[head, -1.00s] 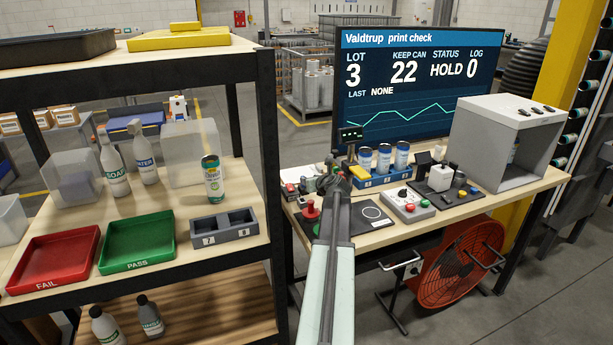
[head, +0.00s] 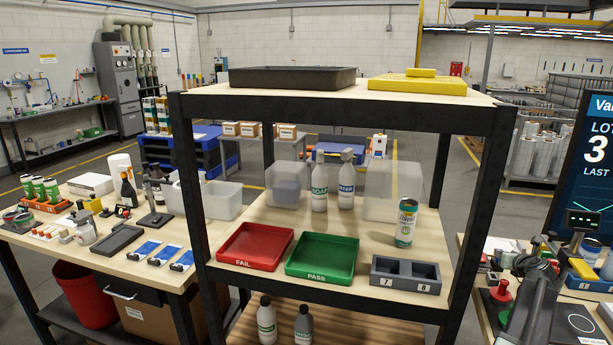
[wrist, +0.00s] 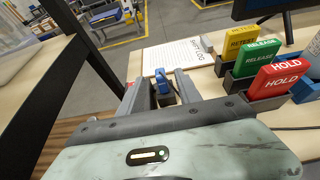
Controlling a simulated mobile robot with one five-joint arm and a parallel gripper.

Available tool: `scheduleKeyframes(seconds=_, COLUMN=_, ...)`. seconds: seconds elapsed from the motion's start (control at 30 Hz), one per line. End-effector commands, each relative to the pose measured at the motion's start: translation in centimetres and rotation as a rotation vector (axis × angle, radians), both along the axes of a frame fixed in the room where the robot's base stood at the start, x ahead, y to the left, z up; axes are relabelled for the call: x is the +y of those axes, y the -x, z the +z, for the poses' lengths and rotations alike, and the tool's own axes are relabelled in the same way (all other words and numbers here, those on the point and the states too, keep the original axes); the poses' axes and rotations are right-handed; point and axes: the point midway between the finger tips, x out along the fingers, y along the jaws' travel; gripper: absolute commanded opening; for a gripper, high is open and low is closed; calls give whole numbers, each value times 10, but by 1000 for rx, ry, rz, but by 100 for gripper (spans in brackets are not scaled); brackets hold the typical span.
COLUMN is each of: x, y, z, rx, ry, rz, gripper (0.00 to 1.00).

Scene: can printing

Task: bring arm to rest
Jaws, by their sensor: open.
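My gripper (wrist: 165,95) is open in the wrist view. A small blue-topped item (wrist: 166,84) shows beyond and between its fingers, and I cannot tell its distance from them. Nothing is seen held. In the head view my arm (head: 530,310) is at the right edge, over the workbench with the red button (head: 501,291). The gripper's fingertips are not clear there.
The shelf holds a red FAIL tray (head: 255,247), a green PASS tray (head: 322,257), a grey two-slot holder (head: 405,275) and a can (head: 406,223). Red HOLD (wrist: 280,76), green RELEASE (wrist: 258,58) and yellow RETEST (wrist: 238,42) blocks stand right of my gripper.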

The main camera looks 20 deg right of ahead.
Motion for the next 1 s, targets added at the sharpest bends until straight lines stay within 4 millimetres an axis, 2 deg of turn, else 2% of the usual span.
scheduleKeyframes(seconds=0.03, x=-9, y=-11, z=-9, rx=0, ry=-1, rz=2, gripper=41)
scheduleKeyframes(seconds=0.17, x=-21, y=-27, z=-17, rx=0, ry=-1, rz=2, gripper=41)
scheduleKeyframes(seconds=0.23, x=-19, y=-25, z=-1, rx=0, ry=0, rz=1, gripper=41)
scheduleKeyframes(seconds=0.3, x=-18, y=-25, z=0, rx=0, ry=0, rz=1, gripper=41)
scheduleKeyframes(seconds=0.6, x=-18, y=-25, z=-3, rx=0, ry=0, rz=1, gripper=41)
scheduleKeyframes(seconds=0.77, x=-18, y=-25, z=-14, rx=0, ry=0, rz=1, gripper=41)
scheduleKeyframes(seconds=1.0, x=6, y=6, z=6, rx=0, ry=0, rz=-1, gripper=41)
